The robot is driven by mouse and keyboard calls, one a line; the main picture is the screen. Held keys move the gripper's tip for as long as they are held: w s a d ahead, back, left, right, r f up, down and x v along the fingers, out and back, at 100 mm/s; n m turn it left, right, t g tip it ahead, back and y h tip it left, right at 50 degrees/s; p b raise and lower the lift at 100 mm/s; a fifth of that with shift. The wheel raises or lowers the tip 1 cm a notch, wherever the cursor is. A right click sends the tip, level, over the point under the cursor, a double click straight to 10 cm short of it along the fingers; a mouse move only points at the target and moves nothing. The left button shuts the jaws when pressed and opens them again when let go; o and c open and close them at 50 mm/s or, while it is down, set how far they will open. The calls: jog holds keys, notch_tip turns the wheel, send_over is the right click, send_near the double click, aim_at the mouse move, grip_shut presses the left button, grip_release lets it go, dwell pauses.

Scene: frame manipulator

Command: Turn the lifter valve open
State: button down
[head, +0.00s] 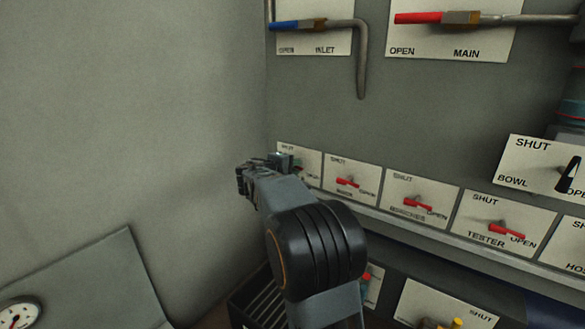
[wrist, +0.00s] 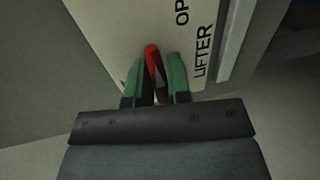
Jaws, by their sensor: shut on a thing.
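The lifter valve's red handle (wrist: 152,60) stands between the green finger pads of my gripper (wrist: 158,78) in the wrist view, and the gripper is shut on it. The white lifter plate (wrist: 120,30) lies behind, with "LIFTER" and part of "OP" readable sideways. The handle points up in that view, leaning slightly left. In the head view my gripper (head: 281,163) is at the leftmost plate of the lower valve row, covering much of it. The handle's pivot is hidden by the gripper.
To the right are similar small plates with red handles (head: 347,182), (head: 505,231). Above are the inlet valve (head: 299,25) with a bent pipe (head: 361,60) and the main valve (head: 437,18). A ledge (head: 430,235) runs below the row. A bare wall (head: 130,110) is on the left.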

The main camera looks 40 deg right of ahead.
dwell(0.5)
jog(key=c, duration=1.1)
grip_release()
jog(key=shift+a, duration=0.1)
jog(key=p+v, duration=0.3)
jog(key=v, duration=1)
jog(key=shift+s+a+r+p, duration=0.15)
jog(key=shift+a+p, duration=0.1)
jog(key=shift+p, duration=0.1)
